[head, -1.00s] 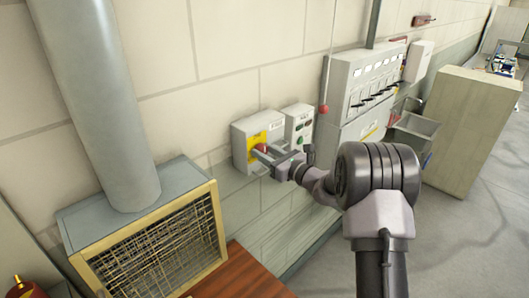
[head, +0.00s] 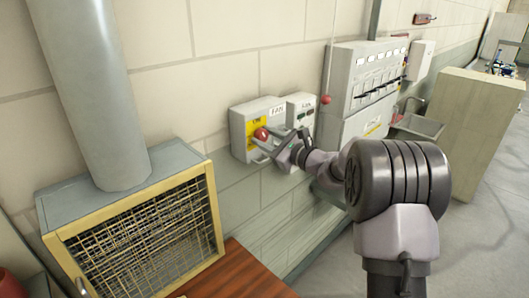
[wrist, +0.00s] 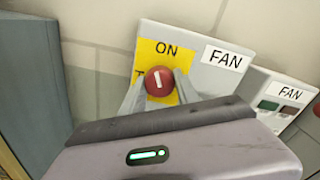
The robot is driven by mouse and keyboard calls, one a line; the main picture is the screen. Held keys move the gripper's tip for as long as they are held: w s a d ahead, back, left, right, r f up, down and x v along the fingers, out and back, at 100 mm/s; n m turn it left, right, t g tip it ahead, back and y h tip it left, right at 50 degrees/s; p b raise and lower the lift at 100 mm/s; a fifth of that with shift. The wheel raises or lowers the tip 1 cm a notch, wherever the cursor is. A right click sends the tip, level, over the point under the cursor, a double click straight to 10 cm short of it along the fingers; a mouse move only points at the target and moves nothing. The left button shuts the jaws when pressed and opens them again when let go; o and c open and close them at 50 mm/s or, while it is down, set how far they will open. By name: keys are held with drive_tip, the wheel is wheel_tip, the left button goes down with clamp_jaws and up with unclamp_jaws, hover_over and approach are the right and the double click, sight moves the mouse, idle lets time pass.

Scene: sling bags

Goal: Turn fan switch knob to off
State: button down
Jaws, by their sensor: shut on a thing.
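The fan switch box (head: 240,135) is a grey box on the wall with a yellow plate (head: 252,125) and a red round knob (head: 261,134). In the wrist view the red knob (wrist: 159,81) has a white mark that stands nearly upright, tilted slightly left, below the word ON on the yellow plate (wrist: 180,48). A FAN label (wrist: 226,58) is to its right. My gripper (head: 266,142) is at the box; in the wrist view its two fingers (wrist: 158,88) stand on either side of the knob, shut on it. The lower part of the plate is hidden behind my gripper.
A second FAN box (head: 301,110) with a green and a red button (wrist: 292,109) is just right. A larger grey panel (head: 352,90) with several levers is farther right. A mesh-fronted duct unit (head: 125,245) stands at left, above a brown surface (head: 245,275).

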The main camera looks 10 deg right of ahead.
drive_tip(key=n+b, duration=0.1)
drive_tip(key=b, duration=0.1)
drive_tip(key=f+n+b, duration=0.1)
drive_tip(key=n+b, duration=0.1)
drive_tip(key=b, duration=0.1)
drive_tip(key=n+b, duration=0.4)
drive_tip(key=b, duration=0.3)
drive_tip(key=shift+r+b, duration=0.1)
drive_tip(key=shift+b, duration=0.25)
drive_tip(key=n+b, duration=0.2)
drive_tip(key=b, duration=0.1)
drive_tip(key=n+b, duration=0.2)
drive_tip(key=b, duration=0.1)
drive_tip(key=shift+r+n, duration=0.2)
drive_tip(key=shift+n, duration=0.1)
drive_tip(key=shift+r+n+b, duration=0.15)
drive_tip(key=shift+n+b, duration=0.35)
drive_tip(key=shift+b, duration=0.2)
drive_tip(key=shift+r, duration=0.1)
drive_tip(key=c, duration=0.9)
unclamp_jaws()
